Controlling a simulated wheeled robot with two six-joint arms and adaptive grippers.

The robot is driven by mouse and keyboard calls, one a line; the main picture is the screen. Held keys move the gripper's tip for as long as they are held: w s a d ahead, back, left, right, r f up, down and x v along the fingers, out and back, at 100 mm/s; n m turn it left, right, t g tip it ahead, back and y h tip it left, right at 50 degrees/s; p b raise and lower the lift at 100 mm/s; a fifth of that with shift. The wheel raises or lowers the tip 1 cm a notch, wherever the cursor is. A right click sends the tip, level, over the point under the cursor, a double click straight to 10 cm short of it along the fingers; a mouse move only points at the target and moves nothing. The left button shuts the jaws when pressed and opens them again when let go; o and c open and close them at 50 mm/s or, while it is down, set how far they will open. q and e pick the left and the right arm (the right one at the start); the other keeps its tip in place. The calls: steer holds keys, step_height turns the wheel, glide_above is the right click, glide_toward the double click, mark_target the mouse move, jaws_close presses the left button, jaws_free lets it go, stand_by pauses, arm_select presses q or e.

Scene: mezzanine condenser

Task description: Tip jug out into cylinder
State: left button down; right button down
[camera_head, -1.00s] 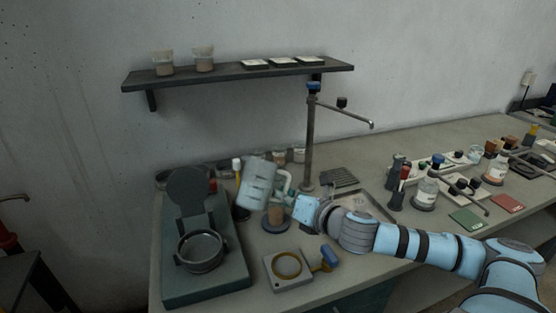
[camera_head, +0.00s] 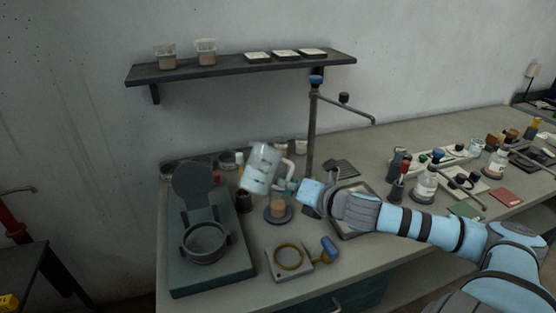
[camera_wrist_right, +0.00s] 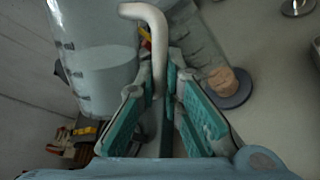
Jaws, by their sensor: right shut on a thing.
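The clear graduated jug (camera_head: 262,168) is held above the bench, its top leaning a little to the right. My right gripper (camera_head: 291,186) is shut on its pale handle; the wrist view shows the gripper (camera_wrist_right: 155,118) with the handle (camera_wrist_right: 157,50) between its pads. Liquid shows in the jug (camera_wrist_right: 100,72). The cylinder (camera_head: 278,208), clear with an orange-brown content, stands upright on a dark round base below and right of the jug. It also shows in the wrist view (camera_wrist_right: 222,80), partly behind a finger. My left gripper is out of view.
A dark green device with a round ring (camera_head: 205,242) stands left. A pale plate with a brass ring (camera_head: 289,257) lies in front. A stand pole (camera_head: 312,130) rises behind my gripper. Bottles and trays (camera_head: 425,185) crowd the right. A shelf (camera_head: 240,66) hangs above.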

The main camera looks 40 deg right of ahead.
steer(key=shift+s+a+r, duration=0.1)
steer(key=shift+s+r, duration=0.05)
steer(key=shift+r, duration=0.05)
steer(key=shift+m+p, duration=0.3)
steer(key=shift+p, duration=0.15)
steer(key=shift+a+r+y, duration=0.15)
steer(key=shift+r+y, duration=0.1)
steer(key=shift+y, duration=0.05)
steer(key=shift+m+p, duration=0.3)
steer(key=shift+p, duration=0.15)
steer(key=shift+s+a+r+g, duration=0.1)
steer(key=shift+a+r+g, duration=0.1)
steer(key=shift+g, duration=0.2)
steer(key=shift+m+p, duration=0.3)
steer(key=shift+p, duration=0.1)
steer(key=shift+a+r+y+p, duration=0.1)
steer(key=shift+r+y+p, duration=0.2)
steer(key=shift+y, duration=0.2)
steer(key=shift+m, duration=0.3)
steer(key=shift+a+f+m+y, duration=0.2)
steer(key=shift+f+m+y, duration=0.1)
steer(key=shift+m+y, duration=0.15)
stand_by(1.8)
